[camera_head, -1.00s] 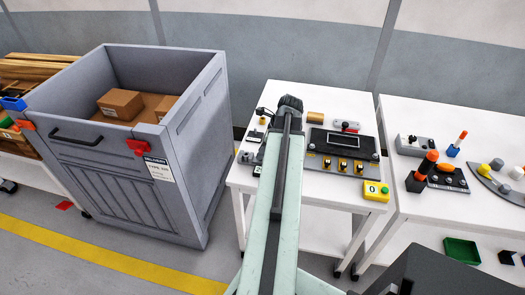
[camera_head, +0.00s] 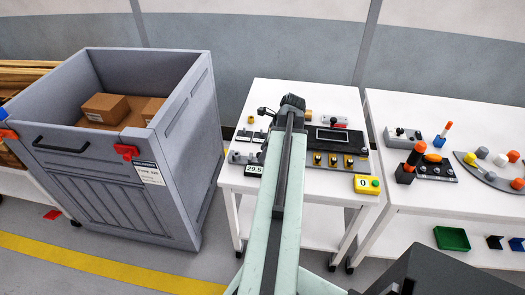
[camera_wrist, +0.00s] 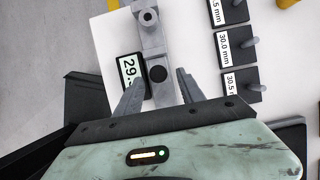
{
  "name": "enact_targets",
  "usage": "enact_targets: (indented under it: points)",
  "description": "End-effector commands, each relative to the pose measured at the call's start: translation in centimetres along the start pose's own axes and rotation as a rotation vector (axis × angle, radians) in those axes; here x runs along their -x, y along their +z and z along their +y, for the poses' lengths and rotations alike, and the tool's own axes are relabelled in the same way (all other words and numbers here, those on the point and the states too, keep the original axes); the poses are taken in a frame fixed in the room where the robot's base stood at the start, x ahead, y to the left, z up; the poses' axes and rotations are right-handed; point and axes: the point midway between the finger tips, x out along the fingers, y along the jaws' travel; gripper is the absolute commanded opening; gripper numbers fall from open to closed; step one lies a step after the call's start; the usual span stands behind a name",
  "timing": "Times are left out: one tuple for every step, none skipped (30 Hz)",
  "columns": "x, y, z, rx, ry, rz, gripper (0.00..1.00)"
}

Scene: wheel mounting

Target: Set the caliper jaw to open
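The caliper is a grey metal device with a round dark knob and a raised cylindrical end in the wrist view (camera_wrist: 152,45). Its small display (camera_wrist: 130,68) begins with "29."; in the head view the display (camera_head: 254,169) reads 29.5. Part of its grey body (camera_head: 240,157) shows left of my arm in the head view; the rest is hidden. My gripper (camera_wrist: 159,75) is open, its two fingers apart on either side of the caliper body around the dark knob. I cannot tell whether they touch it. Nothing is held.
Pegs beside labels such as 30.0 mm (camera_wrist: 225,42) stand right of the caliper. A large grey crate (camera_head: 125,170) stands left; another white table (camera_head: 455,215) stands right.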

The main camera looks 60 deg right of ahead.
Motion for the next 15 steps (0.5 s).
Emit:
enact_targets:
  points:
    - [-0.1,0.2,0.0,0.002,0.001,-0.001,0.46]
    - [-0.1,0.2,0.1,0.003,0.002,-0.001,0.46]
    - [-0.1,0.3,0.1,0.004,0.002,-0.001,0.46]
    - [-0.1,0.3,0.1,0.004,0.002,-0.002,0.46]
    - [-0.1,0.3,0.1,0.004,0.002,-0.002,0.46]
    - [0.0,0.3,0.1,0.004,0.002,-0.002,0.46]
    - [0.1,0.4,0.1,0.005,0.002,-0.002,0.46]
    - [0.3,0.4,0.1,0.005,0.003,-0.002,0.46]
    - [0.7,0.5,0.1,0.005,0.003,-0.002,0.46]
    - [1.0,0.5,0.1,0.005,0.003,-0.002,0.46]
    - [1.4,0.6,0.1,0.005,0.003,-0.002,0.46]
    - [2.0,0.6,0.1,0.005,0.003,-0.002,0.46]
    - [2.5,0.6,0.1,0.004,0.003,-0.002,0.46]
    - [3.1,0.7,0.1,0.004,0.003,-0.002,0.46]
    - [3.9,0.7,0.1,0.004,0.002,-0.002,0.46]
